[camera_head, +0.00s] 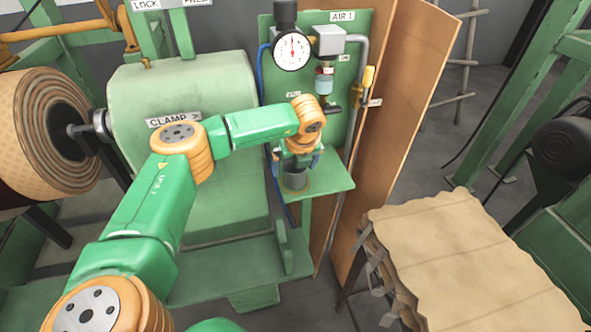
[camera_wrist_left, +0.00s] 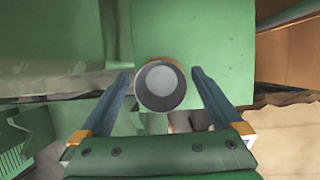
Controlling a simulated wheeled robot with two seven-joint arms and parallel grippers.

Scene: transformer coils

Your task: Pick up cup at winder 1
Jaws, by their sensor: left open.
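A grey metal cup (camera_head: 295,178) stands upright on a small green shelf (camera_head: 332,180) below the gauge panel. In the left wrist view the cup (camera_wrist_left: 160,86) shows from above as a round open rim with a pale inside. My left gripper (camera_head: 297,168) is over the cup in the head view and partly hides it. In the left wrist view my left gripper (camera_wrist_left: 163,78) is open, with one finger on each side of the cup and a gap between each finger and the rim. My right gripper is not in view.
A green panel (camera_head: 275,85) with a dial gauge (camera_head: 292,50) and pipe (camera_head: 357,110) rises behind the shelf. A brown board (camera_head: 405,90) stands to its right. A stack of tan sheets (camera_head: 455,250) lies right.

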